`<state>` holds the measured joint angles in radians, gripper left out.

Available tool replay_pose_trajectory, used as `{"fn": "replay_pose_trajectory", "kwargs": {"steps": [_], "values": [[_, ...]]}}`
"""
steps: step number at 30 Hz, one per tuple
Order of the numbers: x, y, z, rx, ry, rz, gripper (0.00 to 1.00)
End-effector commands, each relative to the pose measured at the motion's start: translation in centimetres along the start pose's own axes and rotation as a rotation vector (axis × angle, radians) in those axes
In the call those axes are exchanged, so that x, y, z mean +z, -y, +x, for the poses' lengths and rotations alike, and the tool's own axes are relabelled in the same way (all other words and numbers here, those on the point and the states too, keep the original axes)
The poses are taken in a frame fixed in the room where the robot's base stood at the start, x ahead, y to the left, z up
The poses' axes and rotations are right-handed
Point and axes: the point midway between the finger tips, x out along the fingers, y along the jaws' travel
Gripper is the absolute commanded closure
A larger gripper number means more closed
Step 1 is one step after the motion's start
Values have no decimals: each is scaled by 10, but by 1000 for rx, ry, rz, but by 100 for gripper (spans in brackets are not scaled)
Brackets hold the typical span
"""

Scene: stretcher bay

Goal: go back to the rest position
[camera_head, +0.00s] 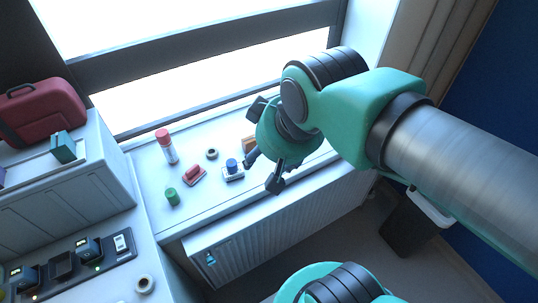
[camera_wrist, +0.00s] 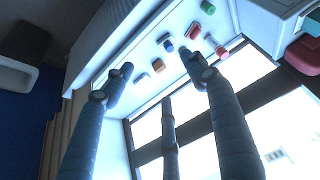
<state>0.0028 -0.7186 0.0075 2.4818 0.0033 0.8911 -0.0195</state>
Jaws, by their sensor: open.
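My gripper (camera_head: 264,172) is open above the windowsill (camera_head: 226,192), near its right part, with its fingers spread and pointing down. A blue-topped item on a white base (camera_head: 232,171) lies just left of the fingers in the head view. An orange-brown block (camera_head: 248,144) is partly hidden behind the gripper. I cannot tell how high the fingers are above the sill.
A red-capped white bottle (camera_head: 168,150), a green cylinder (camera_head: 172,197), a red item (camera_head: 193,175) and a dark ring (camera_head: 212,154) stand on the sill. A red case (camera_head: 42,112) is at left. A radiator (camera_head: 270,238) is below; a dark bin (camera_head: 408,226) stands right.

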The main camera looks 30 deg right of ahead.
Motion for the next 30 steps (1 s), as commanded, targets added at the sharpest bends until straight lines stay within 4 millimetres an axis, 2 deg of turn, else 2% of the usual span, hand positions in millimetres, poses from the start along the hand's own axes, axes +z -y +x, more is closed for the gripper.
{"fn": "replay_pose_trajectory", "kwargs": {"steps": [6, 19, 23, 30], "values": [[10, 0, -6, 2, -11, 15, 43], [12, 0, -2, 1, -12, 15, 43], [17, 0, 8, 1, -12, 15, 43], [34, 0, 39, 2, -11, 15, 43]]}}
